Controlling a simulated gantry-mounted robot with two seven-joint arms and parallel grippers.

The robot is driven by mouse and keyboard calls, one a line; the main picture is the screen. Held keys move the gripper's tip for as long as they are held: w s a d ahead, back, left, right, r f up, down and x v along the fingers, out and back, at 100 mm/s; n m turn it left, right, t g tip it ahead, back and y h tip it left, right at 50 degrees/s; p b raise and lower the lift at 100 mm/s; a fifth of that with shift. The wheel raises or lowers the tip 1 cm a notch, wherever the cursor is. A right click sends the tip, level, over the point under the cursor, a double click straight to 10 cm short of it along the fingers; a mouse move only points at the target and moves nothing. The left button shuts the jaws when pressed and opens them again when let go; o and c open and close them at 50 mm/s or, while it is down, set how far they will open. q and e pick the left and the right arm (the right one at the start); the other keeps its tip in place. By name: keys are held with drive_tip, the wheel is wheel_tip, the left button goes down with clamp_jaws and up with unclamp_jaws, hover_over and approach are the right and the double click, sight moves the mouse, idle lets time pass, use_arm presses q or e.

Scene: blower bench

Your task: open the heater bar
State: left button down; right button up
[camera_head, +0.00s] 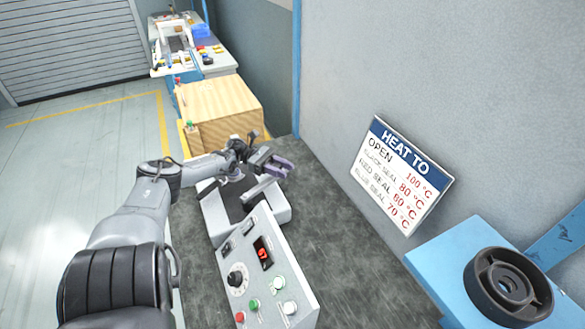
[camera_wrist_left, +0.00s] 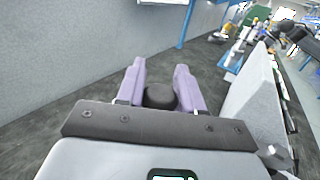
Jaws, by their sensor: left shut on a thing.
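The heater bench machine (camera_head: 279,206) is a light grey unit with a dark bed. A grey bar (camera_head: 262,188), which looks like the heater bar, lies across its far part. My left gripper (camera_head: 280,165) has purple fingers and is at the far right end of this bar. In the left wrist view the fingers (camera_wrist_left: 159,72) close on both sides of a round black knob (camera_wrist_left: 160,97). The knob is hidden by the gripper in the head view. My right gripper is in neither view.
A control panel (camera_head: 265,270) with a dial, red display and buttons faces the near side. A "HEAT TO OPEN" sign (camera_head: 401,175) is on the right wall. A black ring (camera_head: 508,286) rests on a blue stand (camera_head: 455,262). A wooden box (camera_head: 218,108) stands beyond.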

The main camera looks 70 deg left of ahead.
use_arm(q)
drive_tip(key=shift+w+d+m+g+h+b, duration=0.2)
drive_tip(key=shift+d+m+g+h+b, duration=0.35)
drive_tip(key=shift+d+g+b, duration=0.2)
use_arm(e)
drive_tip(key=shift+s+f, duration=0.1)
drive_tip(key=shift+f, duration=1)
use_arm(q)
drive_tip(key=c, duration=0.7)
unclamp_jaws()
use_arm(e)
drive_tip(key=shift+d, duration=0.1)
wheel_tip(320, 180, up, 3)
drive_tip(key=p, duration=0.2)
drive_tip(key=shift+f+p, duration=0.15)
drive_tip(key=shift+p, duration=0.25)
use_arm(q)
drive_tip(key=shift+w+d+r+p, duration=0.55)
drive_tip(key=shift+w+d+r, duration=0.4)
drive_tip(key=shift+d+r, duration=0.85)
drive_tip(key=shift+w+d+r+p, duration=0.55)
drive_tip(key=shift+w+d+r, duration=0.4)
drive_tip(key=shift+d+r, duration=0.8)
drive_tip(key=shift+w+d+r+p, duration=0.55)
drive_tip(key=shift+w+d+r, duration=0.4)
drive_tip(key=shift+d+r, duration=0.8)
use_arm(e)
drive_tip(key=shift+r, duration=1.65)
use_arm(q)
drive_tip(key=shift+a+r, duration=0.2)
